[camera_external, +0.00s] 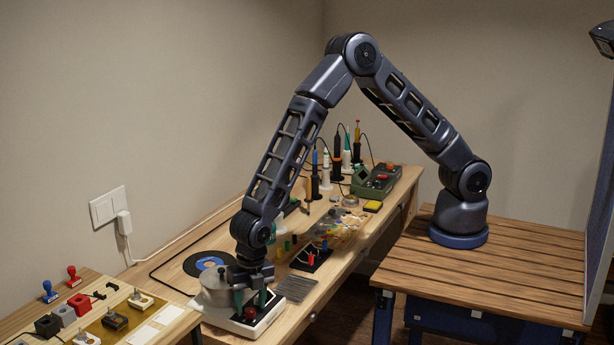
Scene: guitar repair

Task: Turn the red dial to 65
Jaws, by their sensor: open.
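The red dial (250,312) sits on the dark front panel of a white-bodied device (242,327) at the near end of the workbench. A round silver-grey pot-like part (216,290) is on the same device, left of the dial. My gripper (251,302) points down over the device with its greenish fingers open, one on each side of the dial. I cannot tell whether the fingers touch it. The dial's scale and its reading are too small to make out.
A dark panel with coloured pieces (311,258) and a grey ribbed mat (296,288) lie right of the device. A blue-centred disc (208,263) lies behind it. Soldering tools (325,172) and a green device (375,181) stand farther back. A left table (172,318) holds stamps and small parts.

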